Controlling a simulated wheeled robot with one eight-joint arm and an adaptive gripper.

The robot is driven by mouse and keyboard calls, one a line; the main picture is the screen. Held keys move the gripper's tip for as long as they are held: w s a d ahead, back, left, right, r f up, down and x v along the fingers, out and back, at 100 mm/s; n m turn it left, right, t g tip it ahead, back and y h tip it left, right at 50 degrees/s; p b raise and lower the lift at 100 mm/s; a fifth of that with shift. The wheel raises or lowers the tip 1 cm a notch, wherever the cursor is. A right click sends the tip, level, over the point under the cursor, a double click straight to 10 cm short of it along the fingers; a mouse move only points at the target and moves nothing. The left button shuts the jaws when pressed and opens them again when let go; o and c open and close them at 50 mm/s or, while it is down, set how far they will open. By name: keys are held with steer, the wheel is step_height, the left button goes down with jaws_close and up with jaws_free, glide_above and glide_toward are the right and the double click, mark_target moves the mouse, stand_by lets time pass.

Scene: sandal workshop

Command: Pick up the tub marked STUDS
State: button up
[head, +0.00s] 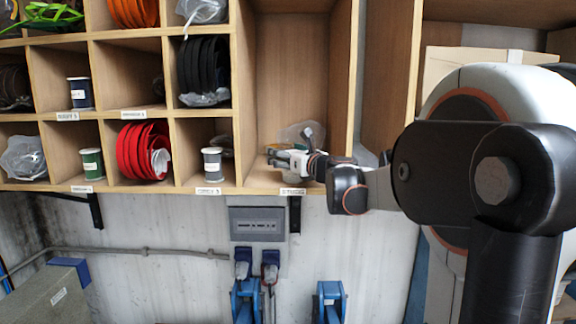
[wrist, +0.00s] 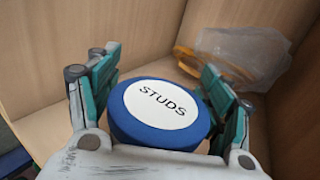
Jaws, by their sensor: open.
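In the wrist view, the tub marked STUDS (wrist: 158,106) has a blue rim and a white round label on top. It stands on the wooden cubby floor, between the two teal-padded fingers of my gripper (wrist: 160,90). The gripper is open, and gaps show on both sides of the tub, so the fingers do not appear to touch it. In the head view, my gripper (head: 290,160) reaches into the tall cubby at the lower front. The tub itself is hard to make out there, largely hidden by the gripper.
A clear plastic bag (wrist: 240,58) with something orange lies behind the tub, close to the right finger. Wooden cubby walls stand close around.

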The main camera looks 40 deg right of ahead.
steer(key=shift+s+r, duration=0.15)
steer(key=shift+s, duration=0.25)
steer(key=shift+c, duration=0.3)
steer(key=shift+a, duration=0.1)
steer(key=c, duration=0.4)
steer(key=shift+w, duration=0.3)
steer(key=c, duration=0.8)
steer(key=shift+s, duration=0.1)
steer(key=shift+c, duration=0.3)
